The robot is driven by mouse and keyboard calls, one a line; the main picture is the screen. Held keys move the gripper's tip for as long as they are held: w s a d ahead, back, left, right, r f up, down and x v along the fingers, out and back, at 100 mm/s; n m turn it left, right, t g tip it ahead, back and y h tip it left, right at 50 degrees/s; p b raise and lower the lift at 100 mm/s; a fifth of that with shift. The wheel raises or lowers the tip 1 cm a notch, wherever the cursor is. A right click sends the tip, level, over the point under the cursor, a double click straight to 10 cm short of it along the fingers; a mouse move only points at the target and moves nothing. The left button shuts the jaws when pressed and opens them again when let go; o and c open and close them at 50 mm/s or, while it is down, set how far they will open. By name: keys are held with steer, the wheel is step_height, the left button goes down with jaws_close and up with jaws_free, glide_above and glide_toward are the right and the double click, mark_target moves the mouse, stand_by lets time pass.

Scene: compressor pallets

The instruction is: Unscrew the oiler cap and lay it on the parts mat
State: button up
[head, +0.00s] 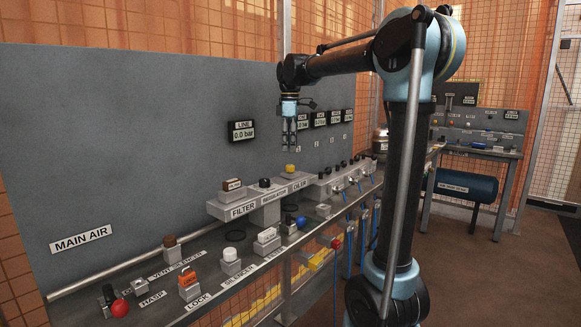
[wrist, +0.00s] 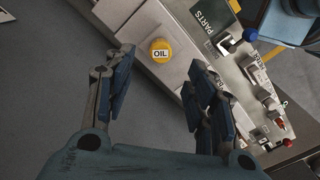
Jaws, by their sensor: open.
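The yellow oiler cap (head: 290,168) sits on top of the block labelled OILER. In the wrist view the cap (wrist: 160,48), marked OIL, shows between and slightly beyond my fingers. My gripper (head: 290,147) is open and empty, pointing down above the cap with a visible gap. In the wrist view my gripper (wrist: 162,60) has its two fingers spread to either side of the cap, not touching it. I cannot make out the mat in the head view.
A blue knob (wrist: 250,34) stands near the PARTS label. The filter block (head: 233,195) and regulator stand left of the oiler. A bench with a red lock (head: 187,278) and several fittings runs below. The grey back panel (head: 140,120) rises behind.

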mark_target(290, 165)
step_height(290, 165, down, 8)
steer(key=shift+f, duration=0.15)
stand_by(0.3)
steer(key=c, duration=1.1)
steer(key=shift+n, duration=1.9)
steer(key=shift+c, duration=0.2)
steer(key=shift+n, duration=1.8)
